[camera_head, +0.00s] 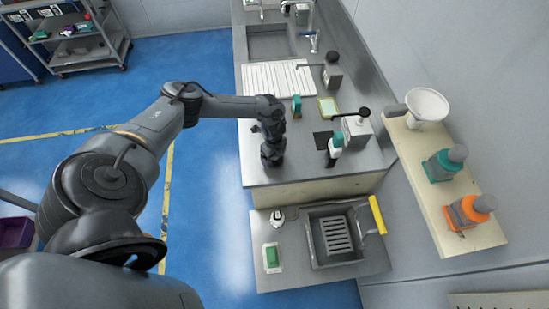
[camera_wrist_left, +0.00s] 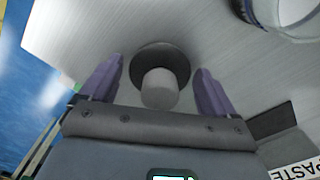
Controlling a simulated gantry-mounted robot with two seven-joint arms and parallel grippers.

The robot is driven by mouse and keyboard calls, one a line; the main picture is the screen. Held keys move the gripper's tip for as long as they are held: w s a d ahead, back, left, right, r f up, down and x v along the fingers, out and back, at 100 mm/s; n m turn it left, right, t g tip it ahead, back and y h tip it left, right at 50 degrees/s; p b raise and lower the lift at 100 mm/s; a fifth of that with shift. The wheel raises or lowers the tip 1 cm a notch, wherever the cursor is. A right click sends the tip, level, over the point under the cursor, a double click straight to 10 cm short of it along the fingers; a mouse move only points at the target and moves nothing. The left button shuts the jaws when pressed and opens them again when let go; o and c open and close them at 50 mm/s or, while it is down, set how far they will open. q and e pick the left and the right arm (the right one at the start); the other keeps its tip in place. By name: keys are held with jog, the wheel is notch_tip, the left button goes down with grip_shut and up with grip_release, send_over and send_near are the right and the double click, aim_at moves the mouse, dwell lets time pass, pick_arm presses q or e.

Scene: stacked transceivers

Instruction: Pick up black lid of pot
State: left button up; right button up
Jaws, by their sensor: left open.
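The black lid (camera_wrist_left: 178,60) shows in the wrist view as a dark round disc with a pale grey cylindrical knob (camera_wrist_left: 160,89) on it. It lies on the light grey worktop. My left gripper (camera_wrist_left: 160,92) is open, with its two purple fingers on either side of the knob and a gap to each. In the head view my left gripper (camera_head: 272,155) points down over the left part of the counter and hides the lid there. A round open container (camera_wrist_left: 285,12) with a dark rim and white inside stands at the wrist view's upper right; it may be the pot.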

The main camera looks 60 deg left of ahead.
pick_arm(q)
jog(key=shift+f, duration=0.1)
jog(key=c, duration=0.8)
jog(key=shift+c, duration=0.2)
